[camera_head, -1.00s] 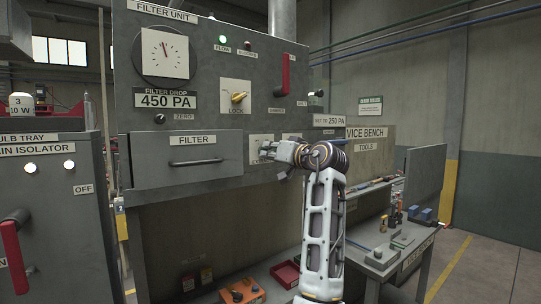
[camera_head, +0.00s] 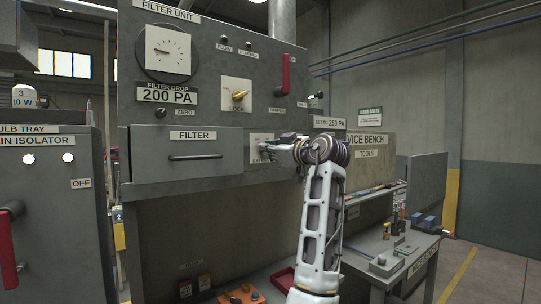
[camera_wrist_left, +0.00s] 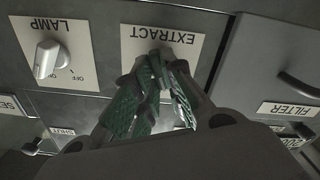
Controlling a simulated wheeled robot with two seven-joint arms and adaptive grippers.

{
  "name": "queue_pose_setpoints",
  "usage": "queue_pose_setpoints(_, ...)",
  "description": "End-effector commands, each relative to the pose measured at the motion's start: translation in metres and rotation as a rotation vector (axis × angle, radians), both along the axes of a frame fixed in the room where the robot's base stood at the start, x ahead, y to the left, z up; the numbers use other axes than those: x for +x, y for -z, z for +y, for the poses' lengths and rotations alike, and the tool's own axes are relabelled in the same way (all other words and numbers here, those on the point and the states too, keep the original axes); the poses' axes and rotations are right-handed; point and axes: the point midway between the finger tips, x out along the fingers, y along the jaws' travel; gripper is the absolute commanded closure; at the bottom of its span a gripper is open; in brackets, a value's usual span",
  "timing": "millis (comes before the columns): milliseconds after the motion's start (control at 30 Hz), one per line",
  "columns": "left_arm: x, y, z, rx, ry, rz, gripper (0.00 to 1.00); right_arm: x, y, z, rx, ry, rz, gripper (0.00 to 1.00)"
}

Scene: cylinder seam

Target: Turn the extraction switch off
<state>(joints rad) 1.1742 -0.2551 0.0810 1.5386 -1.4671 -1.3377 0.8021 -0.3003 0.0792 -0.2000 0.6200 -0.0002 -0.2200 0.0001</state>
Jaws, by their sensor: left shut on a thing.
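The white EXTRACT plate (camera_head: 259,138) is on the front of the grey filter unit, right of the FILTER drawer. In the wrist view the plate (camera_wrist_left: 190,39) appears upside down. My left gripper (camera_head: 270,151) is at the plate. In the wrist view its green-padded fingers (camera_wrist_left: 158,66) are shut on the extraction switch, which they hide almost completely. I cannot read the switch's position. The FLOW lamp (camera_head: 224,39) is dark, and the FILTER DROP display (camera_head: 167,94) reads 200 PA. My right gripper is not in view.
The LAMP switch (camera_wrist_left: 49,60) sits beside the EXTRACT plate. The FILTER drawer (camera_head: 188,152) with its handle is on the other side. The yellow LOCK key (camera_head: 239,95) and a red lever (camera_head: 286,75) are above. The vice bench (camera_head: 400,250) stands at the right.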

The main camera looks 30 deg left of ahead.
Motion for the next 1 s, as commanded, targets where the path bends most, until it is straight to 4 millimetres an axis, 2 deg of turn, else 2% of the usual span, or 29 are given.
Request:
queue_pose_setpoints(400,0.0,0.001,0.0,-0.05,0.0,-0.116,1.0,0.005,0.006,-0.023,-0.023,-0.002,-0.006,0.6)
queue_pose_setpoints(767,0.0,0.001,0.0,-0.052,0.0,-0.12,1.0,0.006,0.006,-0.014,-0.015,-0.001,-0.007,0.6)
queue_pose_setpoints(800,0.0,0.001,0.0,-0.052,0.0,-0.12,0.87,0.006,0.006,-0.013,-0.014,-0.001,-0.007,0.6)
queue_pose_setpoints(967,0.0,0.001,0.0,-0.052,0.0,-0.119,0.67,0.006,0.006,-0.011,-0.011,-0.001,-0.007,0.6)
queue_pose_setpoints(1000,0.0,0.001,0.0,-0.052,0.0,-0.119,0.67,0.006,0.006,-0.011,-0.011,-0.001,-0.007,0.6)
